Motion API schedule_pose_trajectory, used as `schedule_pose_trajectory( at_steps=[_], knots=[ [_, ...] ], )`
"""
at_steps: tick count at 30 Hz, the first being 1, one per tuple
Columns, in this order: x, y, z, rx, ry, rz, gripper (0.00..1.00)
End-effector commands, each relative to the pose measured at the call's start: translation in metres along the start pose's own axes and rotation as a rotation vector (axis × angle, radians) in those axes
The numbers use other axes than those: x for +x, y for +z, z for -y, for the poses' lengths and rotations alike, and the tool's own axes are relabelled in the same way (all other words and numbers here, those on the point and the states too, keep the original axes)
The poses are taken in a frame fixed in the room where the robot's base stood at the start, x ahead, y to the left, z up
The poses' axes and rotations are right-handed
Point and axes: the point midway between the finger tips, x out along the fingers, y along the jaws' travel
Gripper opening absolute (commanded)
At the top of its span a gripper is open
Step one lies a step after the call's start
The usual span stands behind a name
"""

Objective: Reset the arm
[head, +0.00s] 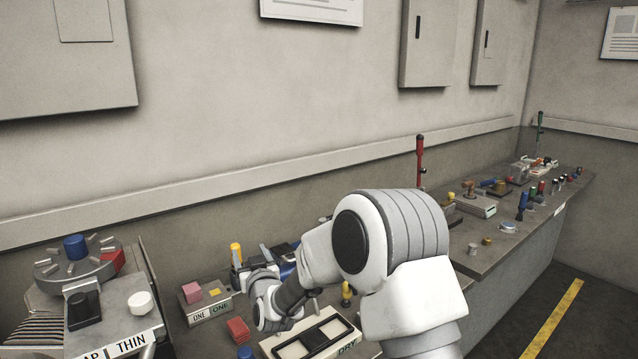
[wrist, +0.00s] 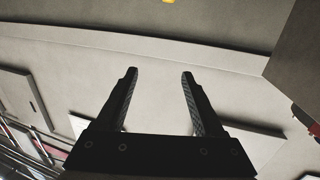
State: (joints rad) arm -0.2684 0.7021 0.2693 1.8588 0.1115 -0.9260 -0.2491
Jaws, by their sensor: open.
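My arm (head: 392,240) reaches in from the lower right of the head view and bends down to the left over the bench. My gripper (head: 250,254) is at its far end, with dark fingers near a yellow-topped object (head: 236,252) at the back of the bench. I cannot tell in the head view whether they touch. In the wrist view my gripper (wrist: 159,75) is open, its two dark fingers wide apart. Nothing is between them; only the pale wall (wrist: 155,105) shows behind.
A pink block (head: 192,292) on a stand, a red block (head: 237,329) and a black-and-cream fixture marked DRY (head: 312,335) lie near the arm. A rotary fixture (head: 75,265) is at left. Another bench (head: 500,250) with several small items runs right. Floor (head: 580,315) is clear at right.

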Motion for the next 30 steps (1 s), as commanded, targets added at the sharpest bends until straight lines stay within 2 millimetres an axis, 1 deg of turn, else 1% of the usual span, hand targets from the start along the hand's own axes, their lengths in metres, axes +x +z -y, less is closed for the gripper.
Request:
schedule_pose_trajectory(
  at_steps=[1, 5, 8, 11, 14, 17, 18, 20, 21, 23, 24, 26, 27, 29, 30],
  knots=[
    [-0.006, -0.009, -0.007, -0.008, -0.001, 0.024, 0.70],
    [-0.026, -0.027, -0.024, -0.023, -0.003, 0.106, 0.70],
    [-0.048, -0.041, -0.040, -0.033, 0.004, 0.177, 0.70],
    [-0.075, -0.052, -0.056, -0.038, 0.018, 0.251, 0.70],
    [-0.105, -0.060, -0.072, -0.039, 0.039, 0.327, 0.70],
    [-0.139, -0.066, -0.088, -0.034, 0.065, 0.402, 0.70],
    [-0.154, -0.067, -0.094, -0.031, 0.077, 0.433, 0.70],
    [-0.177, -0.068, -0.102, -0.024, 0.095, 0.479, 0.70],
    [-0.192, -0.069, -0.107, -0.017, 0.109, 0.508, 0.70],
    [-0.217, -0.069, -0.114, -0.005, 0.130, 0.553, 0.70],
    [-0.234, -0.068, -0.118, 0.003, 0.144, 0.583, 0.70],
    [-0.259, -0.066, -0.124, 0.018, 0.165, 0.627, 0.70],
    [-0.277, -0.064, -0.127, 0.030, 0.180, 0.657, 0.70],
    [-0.303, -0.061, -0.131, 0.048, 0.202, 0.701, 0.70],
    [-0.321, -0.058, -0.133, 0.061, 0.217, 0.730, 0.70]
  ],
)
